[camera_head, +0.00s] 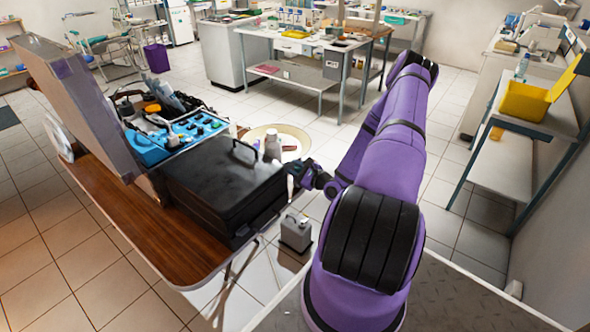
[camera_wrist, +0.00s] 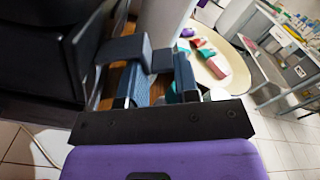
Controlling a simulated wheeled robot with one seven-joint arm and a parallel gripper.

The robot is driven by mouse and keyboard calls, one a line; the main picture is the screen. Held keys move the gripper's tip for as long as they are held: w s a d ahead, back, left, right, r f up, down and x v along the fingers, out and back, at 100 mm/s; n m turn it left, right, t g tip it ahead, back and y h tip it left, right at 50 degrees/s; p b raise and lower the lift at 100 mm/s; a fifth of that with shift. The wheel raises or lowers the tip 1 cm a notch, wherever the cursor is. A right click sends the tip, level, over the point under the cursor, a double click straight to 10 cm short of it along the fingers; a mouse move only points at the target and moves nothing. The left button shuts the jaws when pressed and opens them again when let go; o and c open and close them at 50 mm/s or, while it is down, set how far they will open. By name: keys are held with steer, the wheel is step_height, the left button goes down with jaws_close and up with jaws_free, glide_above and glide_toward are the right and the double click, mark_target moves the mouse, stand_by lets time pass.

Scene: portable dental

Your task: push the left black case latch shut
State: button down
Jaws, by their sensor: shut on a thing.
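The black case (camera_head: 215,185) lies on the wooden table with its lid down and a handle on top. Its dark side fills the left of the wrist view (camera_wrist: 35,50). My gripper (camera_head: 300,172) is at the case's right side, near its upper edge. In the wrist view my gripper (camera_wrist: 150,62) has its fingers close together at a dark block-like piece (camera_wrist: 125,48) beside the case. This piece looks like the case latch, but dark fingers and dark case blend, so its exact position and the contact are hard to make out.
A blue instrument panel (camera_head: 175,140) with tools stands behind the case. The wooden table (camera_head: 150,235) has bare room to the left. A small grey metal box (camera_head: 296,232) stands below the table's right edge. A round pale table (camera_head: 285,138) with bottles stands beyond.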

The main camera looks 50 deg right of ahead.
mark_target(289, 163)
steer(key=a+r+n, duration=0.1)
steer(key=n, duration=0.2)
steer(key=r+n, duration=0.2)
steer(key=n, duration=0.2)
steer(key=a+r+n, duration=0.1)
steer(key=r+n, duration=0.1)
steer(key=n, duration=0.1)
steer(key=shift+a, duration=0.35)
steer(key=shift+a+r, duration=0.1)
steer(key=shift+a, duration=0.15)
stand_by(0.3)
steer(key=c, duration=1.2)
jaws_free()
steer(key=shift+o, duration=1.2)
steer(key=shift+a, duration=0.1)
steer(key=shift+s+f, duration=0.1)
steer(key=shift+f, duration=0.1)
steer(key=shift+s, duration=0.1)
